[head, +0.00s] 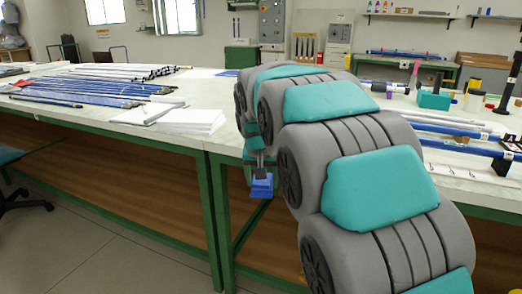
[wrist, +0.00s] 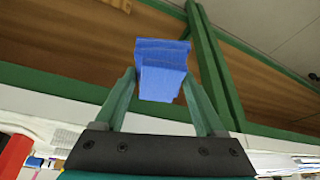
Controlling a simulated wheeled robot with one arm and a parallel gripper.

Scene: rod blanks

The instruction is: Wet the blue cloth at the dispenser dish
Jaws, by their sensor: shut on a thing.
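The blue cloth (wrist: 163,82) is folded and pinched between the fingertips of my gripper (wrist: 161,74) in the wrist view. In the head view the cloth (head: 262,188) hangs below my gripper (head: 259,164), in front of the bench's front edge and below its top. My gripper is shut on the cloth. I cannot make out the dispenser dish in either view; my arm hides part of the bench.
A long bench with a pale top (head: 60,122) and green legs crosses the view. Blue and dark rods (head: 75,90) and a white paper stack (head: 190,122) lie on its left part. A green block (head: 434,100) and black stands (head: 507,92) are at right.

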